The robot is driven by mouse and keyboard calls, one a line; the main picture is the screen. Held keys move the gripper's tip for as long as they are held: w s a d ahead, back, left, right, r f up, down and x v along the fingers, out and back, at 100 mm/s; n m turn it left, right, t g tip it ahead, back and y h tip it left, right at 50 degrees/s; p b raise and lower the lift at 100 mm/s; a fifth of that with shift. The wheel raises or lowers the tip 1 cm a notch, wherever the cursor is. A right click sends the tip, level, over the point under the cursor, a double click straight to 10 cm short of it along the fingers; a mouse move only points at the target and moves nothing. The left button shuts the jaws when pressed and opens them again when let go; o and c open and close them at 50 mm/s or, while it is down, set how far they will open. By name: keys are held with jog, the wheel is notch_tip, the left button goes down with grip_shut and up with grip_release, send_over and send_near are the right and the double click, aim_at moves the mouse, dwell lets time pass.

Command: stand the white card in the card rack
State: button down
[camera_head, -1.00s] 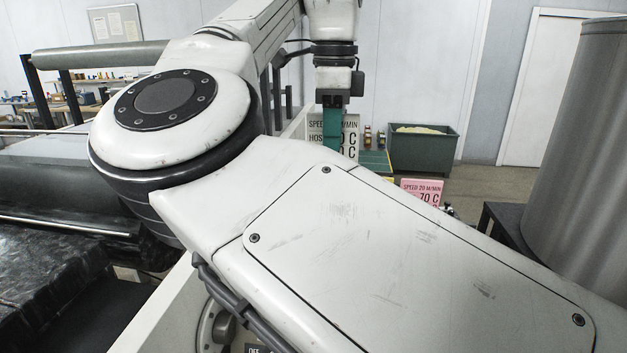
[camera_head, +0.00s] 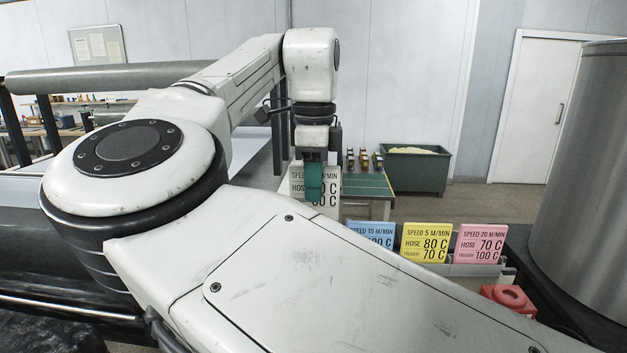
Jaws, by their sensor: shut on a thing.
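The white card (camera_head: 298,189) hangs upright from my gripper (camera_head: 314,190), its printed face toward me. The teal fingers are shut on it and cover the middle of its text. The card rack (camera_head: 475,270) is a grey holder lower right of the card. A blue card (camera_head: 371,233), a yellow card (camera_head: 426,243) and a pink card (camera_head: 481,244) stand in it. My gripper and the white card are up and left of the rack, apart from it. My arm hides the rack's lower left part and whatever is at its left end.
A red object (camera_head: 508,297) sits in front of the rack on the right. A large metal cylinder (camera_head: 585,190) stands at the far right. A green-topped bench (camera_head: 366,184) and a green bin (camera_head: 415,167) are behind. Rollers (camera_head: 110,78) are on the left.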

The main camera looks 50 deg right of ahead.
jog(key=shift+f+b, duration=0.7)
jog(key=shift+f, duration=2.2)
jog(key=shift+p, duration=0.7)
jog(key=shift+f+b, duration=0.5)
jog(key=shift+f, duration=1.8)
jog(key=c, duration=1.1)
grip_release()
jog(key=shift+r, duration=0.15)
notch_tip(320, 180, up, 10)
jog(key=shift+r+b, duration=0.25)
jog(key=shift+b, duration=0.35)
